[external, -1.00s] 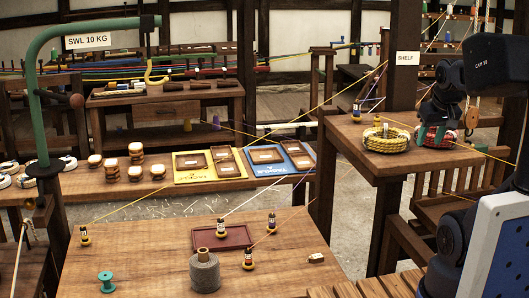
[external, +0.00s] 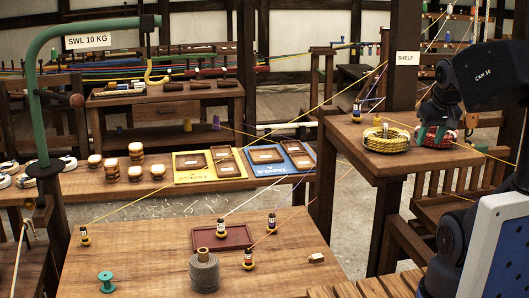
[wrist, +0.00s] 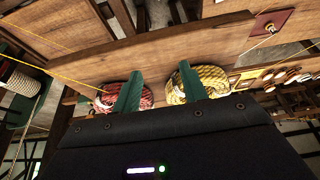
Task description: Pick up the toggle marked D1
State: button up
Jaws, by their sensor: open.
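On the front table are a left toggle (external: 84,236), a middle toggle (external: 221,228), a right toggle (external: 272,223) and a front toggle (external: 248,259). Two more, a rear toggle (external: 356,112) and a front one (external: 377,121), stand on the shelf at right. Their marks are too small to read, so I cannot tell which is D1. My gripper (wrist: 160,70) is open, its green fingers apart with nothing between them. In the wrist view the fingers overlap the red and yellow rope coils.
The yellow rope coil (external: 392,139) and red coil (external: 430,137) lie on the shelf (external: 352,140). Thin cords stretch across the tables. A grey twine spool (external: 204,272), green spool (external: 105,282) and dark red tray (external: 237,238) occupy the front table. A green hooked post rises at left.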

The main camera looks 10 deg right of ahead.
jog(key=shift+o, duration=0.5)
jog(key=shift+r, duration=0.1)
notch_tip(320, 180, up, 5)
jog(key=w+a+r+m+g, duration=0.1)
jog(key=w+a+r+m, duration=0.2)
jog(key=w, duration=0.4)
jog(key=w+a+r+m+g, duration=0.1)
jog(key=w+a+r+m, duration=0.2)
jog(key=w, duration=0.4)
jog(key=m+g, duration=0.3)
jog(key=m, duration=0.7)
send_over(272, 214)
notch_tip(272, 214, down, 6)
jog(key=f, duration=4.6)
jog(key=shift+s+f, duration=0.1)
jog(key=shift+s, duration=0.1)
